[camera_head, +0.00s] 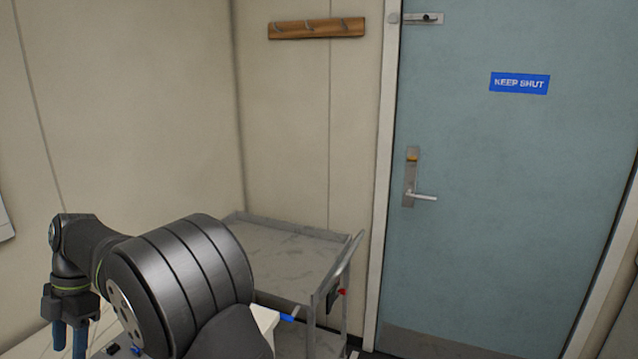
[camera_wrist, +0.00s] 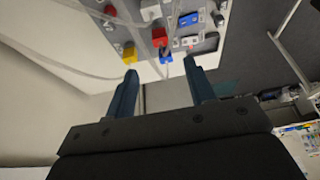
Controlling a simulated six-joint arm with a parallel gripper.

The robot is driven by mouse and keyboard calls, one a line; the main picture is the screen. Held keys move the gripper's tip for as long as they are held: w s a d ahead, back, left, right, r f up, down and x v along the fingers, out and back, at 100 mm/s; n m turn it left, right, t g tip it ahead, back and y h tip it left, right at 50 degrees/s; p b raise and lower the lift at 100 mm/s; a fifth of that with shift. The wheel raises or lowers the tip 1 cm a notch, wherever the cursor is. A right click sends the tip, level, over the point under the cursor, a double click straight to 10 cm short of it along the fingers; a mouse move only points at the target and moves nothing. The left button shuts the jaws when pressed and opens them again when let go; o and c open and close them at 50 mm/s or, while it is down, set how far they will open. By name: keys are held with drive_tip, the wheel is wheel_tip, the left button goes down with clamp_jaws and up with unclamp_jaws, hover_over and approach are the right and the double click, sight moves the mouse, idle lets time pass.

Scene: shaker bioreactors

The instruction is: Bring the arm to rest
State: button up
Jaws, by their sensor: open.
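My gripper (camera_wrist: 160,80) shows in the wrist view with its two blue fingers apart and nothing between them. In the head view my gripper (camera_head: 69,341) hangs at the lower left, fingers pointing down, at the end of my dark arm. My arm covers much of the lower left of that view. Clear tubes or vessels run across there, blurred. The gripper appears apart from them.
A grey cart (camera_head: 290,255) with a bare top stands against the wall, right of my arm. A blue-grey door (camera_head: 500,200) marked KEEP SHUT is at the right, closed. A wooden hook rail (camera_head: 317,28) hangs on the wall. A white worktop edge (camera_head: 264,320) shows beside my arm.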

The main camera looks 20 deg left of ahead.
drive_tip(key=x, duration=1.2)
drive_tip(key=shift+s+f, duration=0.1)
drive_tip(key=shift+f, duration=0.2)
drive_tip(key=shift+r, duration=0.1)
drive_tip(key=v, duration=1.7)
drive_tip(key=x, duration=1.6)
drive_tip(key=shift+s+d+f, duration=0.1)
drive_tip(key=shift+f, duration=0.15)
drive_tip(key=shift+s, duration=0.1)
drive_tip(key=shift+r, duration=2.55)
